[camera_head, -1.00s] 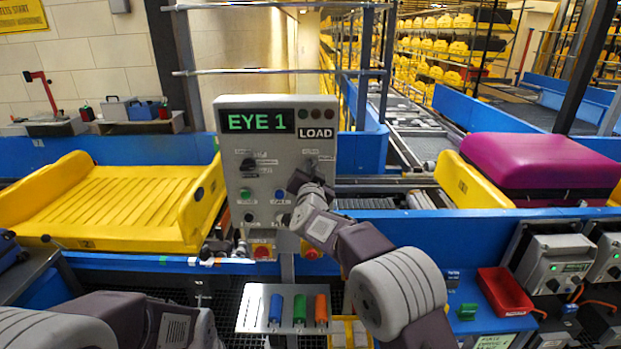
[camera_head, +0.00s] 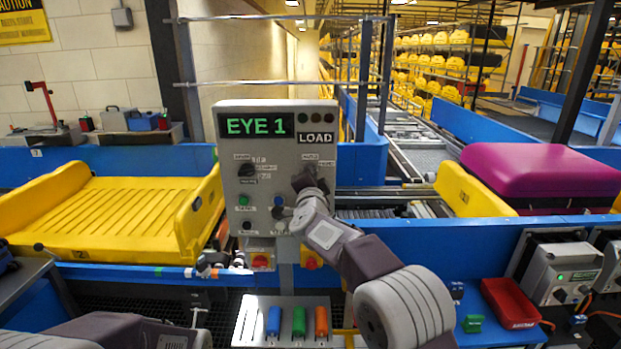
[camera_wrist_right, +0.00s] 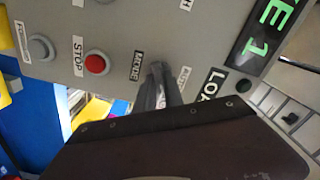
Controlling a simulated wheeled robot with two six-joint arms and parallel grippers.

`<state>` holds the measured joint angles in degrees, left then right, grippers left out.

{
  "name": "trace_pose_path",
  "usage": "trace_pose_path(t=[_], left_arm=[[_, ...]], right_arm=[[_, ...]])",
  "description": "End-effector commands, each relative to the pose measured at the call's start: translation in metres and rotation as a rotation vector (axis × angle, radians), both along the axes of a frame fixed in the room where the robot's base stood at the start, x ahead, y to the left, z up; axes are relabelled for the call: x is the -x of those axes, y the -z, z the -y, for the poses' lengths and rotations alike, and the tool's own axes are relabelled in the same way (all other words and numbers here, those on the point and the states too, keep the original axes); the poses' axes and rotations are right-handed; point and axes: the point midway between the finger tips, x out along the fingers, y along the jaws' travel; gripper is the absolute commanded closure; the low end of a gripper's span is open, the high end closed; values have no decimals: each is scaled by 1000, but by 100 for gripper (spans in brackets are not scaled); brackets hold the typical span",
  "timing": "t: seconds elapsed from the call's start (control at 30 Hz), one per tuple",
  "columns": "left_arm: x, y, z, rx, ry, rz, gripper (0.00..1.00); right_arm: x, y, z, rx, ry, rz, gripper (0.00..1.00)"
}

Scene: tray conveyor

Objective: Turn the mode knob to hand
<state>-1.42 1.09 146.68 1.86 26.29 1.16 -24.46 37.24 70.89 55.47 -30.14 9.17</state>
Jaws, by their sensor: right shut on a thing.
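The grey control panel (camera_head: 268,222) stands upright ahead with a green "EYE 1" display and a "LOAD" label. My right gripper (camera_head: 304,180) is at the upper right knob area of its face. In the right wrist view, the fingers (camera_wrist_right: 160,92) are shut on the mode knob (camera_wrist_right: 156,70), beside the "MODE" label (camera_wrist_right: 138,66). The fingers and the dark gripper body hide most of the knob, so its pointer setting cannot be read. My left arm shows at the bottom left of the head view, with its gripper out of the picture.
A second black knob (camera_head: 246,170) is on the panel's left. A red stop button (camera_wrist_right: 95,63) is close to the mode knob. Red-and-yellow buttons (camera_head: 261,261) sit below. A yellow tray (camera_head: 110,212) lies left; a purple suitcase (camera_head: 540,172) lies right.

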Motion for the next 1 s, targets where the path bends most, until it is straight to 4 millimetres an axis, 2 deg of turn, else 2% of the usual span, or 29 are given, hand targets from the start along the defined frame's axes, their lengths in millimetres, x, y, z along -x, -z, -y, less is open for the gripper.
trace_pose_path(t=[0.33,0.37,0.43,0.77,0.87,1.0], left_arm=[[0,0,0,0,0,0,64],[0,0,0,0,0,0,64],[0,0,0,0,0,0,64],[0,2,0,0,0,0,64],[0,9,0,0,0,0,64],[0,25,0,0,0,0,64]], right_arm=[[0,2,1,-6,2,-5,100],[0,2,0,-6,2,-5,85],[0,2,0,-5,2,-5,65],[2,2,0,-4,1,-2,65],[11,3,0,-4,0,-1,65],[39,5,0,-4,-1,0,65]])
